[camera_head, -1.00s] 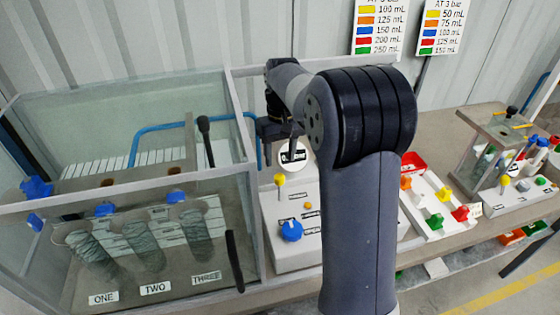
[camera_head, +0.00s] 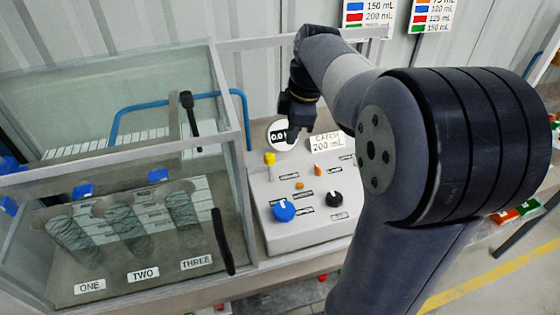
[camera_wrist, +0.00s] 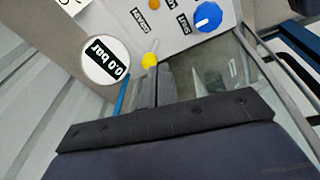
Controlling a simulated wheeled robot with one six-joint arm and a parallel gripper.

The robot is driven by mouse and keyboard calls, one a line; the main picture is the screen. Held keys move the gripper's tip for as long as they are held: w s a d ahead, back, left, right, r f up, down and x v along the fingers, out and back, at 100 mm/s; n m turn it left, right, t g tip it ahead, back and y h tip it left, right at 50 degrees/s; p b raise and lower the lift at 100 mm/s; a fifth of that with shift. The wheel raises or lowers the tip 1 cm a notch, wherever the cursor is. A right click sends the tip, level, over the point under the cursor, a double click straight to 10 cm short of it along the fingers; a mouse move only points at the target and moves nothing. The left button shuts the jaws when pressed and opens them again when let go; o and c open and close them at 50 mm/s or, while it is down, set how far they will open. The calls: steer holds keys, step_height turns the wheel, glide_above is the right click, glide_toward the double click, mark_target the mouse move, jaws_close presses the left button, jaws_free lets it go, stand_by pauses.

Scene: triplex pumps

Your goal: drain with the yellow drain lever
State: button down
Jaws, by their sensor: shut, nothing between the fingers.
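The yellow drain lever (camera_head: 269,160) stands upright at the back left of the grey control panel (camera_head: 310,231). Its yellow knob also shows in the wrist view (camera_wrist: 149,60), just beyond my fingertips. My gripper (camera_head: 291,139) is shut and empty, pointing down above the back of the panel, up and to the right of the lever in the head view. In the wrist view my closed fingers (camera_wrist: 158,72) end very near the knob; I cannot tell whether they touch it.
A round gauge (camera_wrist: 105,60) reads 0.0 bar behind the lever. The panel carries a blue knob (camera_head: 284,211), a black knob (camera_head: 334,199) and an orange lever (camera_head: 318,169).

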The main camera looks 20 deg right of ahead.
steer(key=s+n+t+b, duration=0.1)
steer(key=s+n, duration=0.2)
steer(key=n, duration=0.2)
steer(key=n+p, duration=0.2)
glide_above(270, 168)
steer(key=s+d, duration=0.2)
steer(key=shift+f, duration=4.7)
steer(key=shift+s+a, duration=0.1)
steer(key=shift+s, duration=0.05)
steer(key=shift+r, duration=0.1)
